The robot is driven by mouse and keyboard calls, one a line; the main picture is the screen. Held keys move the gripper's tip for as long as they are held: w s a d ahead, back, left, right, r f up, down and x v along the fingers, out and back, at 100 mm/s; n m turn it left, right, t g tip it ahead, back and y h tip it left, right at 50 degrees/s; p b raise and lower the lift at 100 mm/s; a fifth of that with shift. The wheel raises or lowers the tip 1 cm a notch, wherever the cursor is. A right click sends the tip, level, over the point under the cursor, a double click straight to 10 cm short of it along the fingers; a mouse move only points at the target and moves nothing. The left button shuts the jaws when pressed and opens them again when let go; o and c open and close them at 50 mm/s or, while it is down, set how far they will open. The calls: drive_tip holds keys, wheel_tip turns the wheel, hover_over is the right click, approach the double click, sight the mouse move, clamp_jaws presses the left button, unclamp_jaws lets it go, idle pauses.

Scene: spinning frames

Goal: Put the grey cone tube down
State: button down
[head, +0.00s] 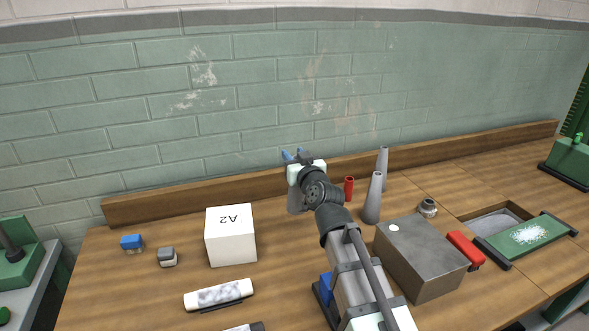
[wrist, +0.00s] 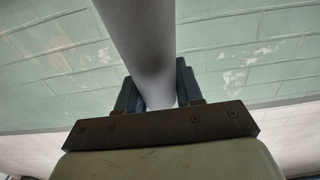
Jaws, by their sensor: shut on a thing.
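My gripper (head: 293,156) is at the middle of the table's back part, with its blue fingertips toward the wall. It is shut on a grey cone tube (head: 294,201), which hangs below it, partly hidden by my gripper and wrist. In the wrist view the grey cone tube (wrist: 143,45) runs between the blue fingers of my gripper (wrist: 160,90), held near its narrower end with the wider part away from them. I cannot tell whether its base touches the table.
A red tube (head: 349,188) stands beside the nearer cone. A white A2 box (head: 231,236) is left of my gripper; a metal box (head: 424,262) is right of my arm. A wooden ledge (head: 200,197) lines the wall. Bare tabletop (head: 273,225) lies between the white box and my arm.

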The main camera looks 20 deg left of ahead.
drive_tip(key=shift+r, duration=0.8)
drive_tip(key=shift+s+a+r, duration=0.15)
drive_tip(key=shift+a+r, duration=0.05)
drive_tip(key=s+a+r+n+g+y, duration=0.3)
drive_tip(key=s+a+r+g, duration=0.1)
drive_tip(key=s+a+r, duration=1.05)
wheel_tip(320, 180, down, 13)
drive_tip(key=s+d, duration=0.1)
drive_tip(key=d, duration=0.1)
drive_tip(key=shift+s+f, duration=0.1)
drive_tip(key=c, duration=0.7)
unclamp_jaws()
drive_tip(key=shift+c, duration=0.2)
drive_tip(key=v, duration=0.7)
drive_tip(key=shift+d, duration=0.2)
